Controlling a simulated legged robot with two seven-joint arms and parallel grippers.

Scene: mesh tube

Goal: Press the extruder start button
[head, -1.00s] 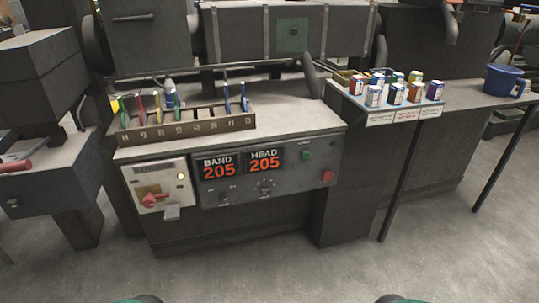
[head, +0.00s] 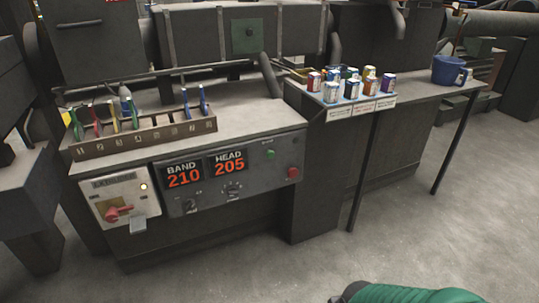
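The extruder control panel (head: 242,200) is on the front of the dark machine. It has a green button (head: 270,154) and a red button (head: 293,173) at its right end. The displays read BAND 210 (head: 184,177) and HEAD 205 (head: 229,162) in red digits. Two dark knobs sit under the displays. Left of them, a pale plate labelled EXTRUDER holds a red rotary switch (head: 117,214) and a small lit lamp (head: 143,186). Neither gripper shows. A green and black part, likely my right arm, shows at the bottom right, well apart from the panel.
A slotted tool rack (head: 145,138) with several coloured-handled tools stands on the machine top. To the right, a shelf holds several cans (head: 351,88) and a blue bucket (head: 449,70), on thin dark legs. The grey floor in front is clear.

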